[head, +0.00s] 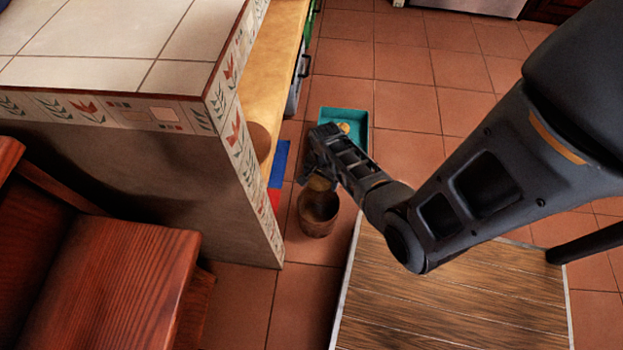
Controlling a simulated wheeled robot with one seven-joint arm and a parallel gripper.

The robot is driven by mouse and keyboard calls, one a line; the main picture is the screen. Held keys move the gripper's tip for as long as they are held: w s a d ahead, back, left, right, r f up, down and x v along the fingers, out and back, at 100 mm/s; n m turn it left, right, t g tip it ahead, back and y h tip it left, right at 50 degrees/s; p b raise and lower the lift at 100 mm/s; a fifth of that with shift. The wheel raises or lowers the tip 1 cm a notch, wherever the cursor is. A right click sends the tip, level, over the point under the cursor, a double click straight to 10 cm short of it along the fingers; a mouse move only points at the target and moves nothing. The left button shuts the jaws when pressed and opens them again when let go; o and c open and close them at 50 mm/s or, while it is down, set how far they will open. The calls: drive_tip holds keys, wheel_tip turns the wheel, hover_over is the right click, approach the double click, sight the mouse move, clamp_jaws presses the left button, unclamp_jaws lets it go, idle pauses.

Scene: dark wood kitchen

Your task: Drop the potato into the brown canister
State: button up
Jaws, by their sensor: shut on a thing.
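The brown canister (318,224) stands on the tiled floor beside the counter's end, with its open top facing up. My gripper (312,180) is just above and behind the canister's rim in the head view, pointing down. It is shut on a small brownish-yellow thing, which looks like the potato (319,184). The potato appears over the far part of the canister's opening; its exact height above the rim is hard to tell. My gripper hides part of the potato.
A teal tray (362,142) with a yellowish item lies behind my gripper. A blue item (279,165) and a red item lie by the counter (110,60). A wooden bench (110,280) is at left. A wood-topped surface (450,290) is right of the canister.

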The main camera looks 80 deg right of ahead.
wheel_tip(320, 180, down, 6)
drive_tip(key=b, duration=0.5)
drive_tip(key=shift+r+b, duration=0.1)
drive_tip(key=shift+b, duration=0.2)
drive_tip(key=o, duration=0.9)
drive_tip(key=shift+s+r+p, duration=0.15)
drive_tip(key=shift+r+p, duration=1.6)
drive_tip(key=shift+r, duration=2.2)
